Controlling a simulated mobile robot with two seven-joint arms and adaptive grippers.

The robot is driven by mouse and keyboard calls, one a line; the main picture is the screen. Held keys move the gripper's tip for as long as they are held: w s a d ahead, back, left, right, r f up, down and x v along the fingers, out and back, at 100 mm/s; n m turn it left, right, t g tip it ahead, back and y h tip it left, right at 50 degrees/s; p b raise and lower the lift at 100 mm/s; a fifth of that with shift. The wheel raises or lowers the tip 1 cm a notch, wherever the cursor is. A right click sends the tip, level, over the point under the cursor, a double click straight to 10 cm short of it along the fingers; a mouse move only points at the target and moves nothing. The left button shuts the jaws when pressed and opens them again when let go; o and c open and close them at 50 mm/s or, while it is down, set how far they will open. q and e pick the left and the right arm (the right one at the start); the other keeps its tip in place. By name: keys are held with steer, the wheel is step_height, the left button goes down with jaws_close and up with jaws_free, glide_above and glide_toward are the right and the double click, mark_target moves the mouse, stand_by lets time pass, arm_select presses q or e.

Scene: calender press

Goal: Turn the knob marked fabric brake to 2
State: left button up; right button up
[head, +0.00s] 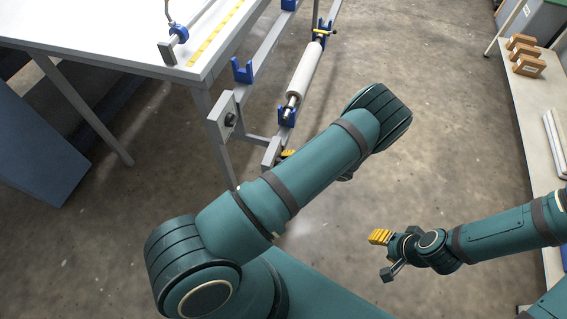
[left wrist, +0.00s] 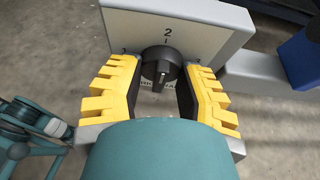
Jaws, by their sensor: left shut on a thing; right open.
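In the left wrist view a black round knob (left wrist: 160,62) with a raised grip bar sits on a pale plate (left wrist: 205,25). A 2 is printed above it; marks to each side and lettering below are partly hidden. A light mark on the bar shows toward its lower end. My left gripper (left wrist: 160,70), with yellow stepped fingers, is shut on the knob from both sides. In the head view my left arm hides most of this gripper; a bit of yellow shows by the frame's near end. My right gripper (head: 382,256) is open and empty, over the floor.
The head view shows another dark knob (head: 229,119) on a grey plate of the frame. A white roller (head: 304,68) lies in blue holders. A white table (head: 100,30) stands left; a bench with small brown boxes (head: 528,65) stands right.

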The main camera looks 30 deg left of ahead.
arm_select(q)
steer(key=shift+s+a, duration=0.1)
steer(key=o, duration=1.2)
steer(key=v, duration=1.2)
steer(key=shift+f, duration=0.1)
